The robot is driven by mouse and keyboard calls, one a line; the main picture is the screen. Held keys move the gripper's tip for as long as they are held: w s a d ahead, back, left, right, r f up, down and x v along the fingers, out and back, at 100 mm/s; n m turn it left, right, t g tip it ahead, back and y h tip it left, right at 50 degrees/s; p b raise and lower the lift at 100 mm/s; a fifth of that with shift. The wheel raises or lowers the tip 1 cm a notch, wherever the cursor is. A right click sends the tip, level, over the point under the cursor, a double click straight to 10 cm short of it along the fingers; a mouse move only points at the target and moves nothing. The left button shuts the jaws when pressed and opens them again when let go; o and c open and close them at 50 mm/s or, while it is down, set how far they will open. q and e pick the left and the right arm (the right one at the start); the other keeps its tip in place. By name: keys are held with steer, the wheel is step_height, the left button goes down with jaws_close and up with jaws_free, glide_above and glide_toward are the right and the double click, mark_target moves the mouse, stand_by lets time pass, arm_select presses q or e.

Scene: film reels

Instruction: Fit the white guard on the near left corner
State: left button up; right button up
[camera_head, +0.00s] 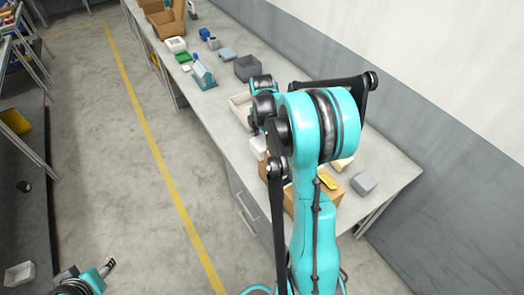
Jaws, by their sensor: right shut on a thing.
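The cardboard box (333,192) stands on the near end of the bench, largely hidden behind my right arm. A small white piece (259,147), which looks like the white guard, shows beside the box's left side, just below my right gripper (259,131). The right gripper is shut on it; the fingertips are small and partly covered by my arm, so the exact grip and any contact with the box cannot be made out. My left gripper (108,266) is at the bottom left over the floor, away from the bench, and its jaws are too small to read.
The grey bench (395,165) runs away along the wall. A pale tray (238,107) lies behind my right arm. A grey block (363,183) sits right of the box, with a yellow item (328,182) by it. Dark bins (247,68) and open cartons (168,24) stand farther off.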

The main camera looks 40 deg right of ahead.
steer(key=shift+f+b, duration=0.35)
steer(key=shift+f, duration=1.7)
steer(key=shift+a, duration=0.1)
steer(key=shift+f+b, duration=0.6)
steer(key=o, duration=1.1)
steer(key=shift+r, duration=0.1)
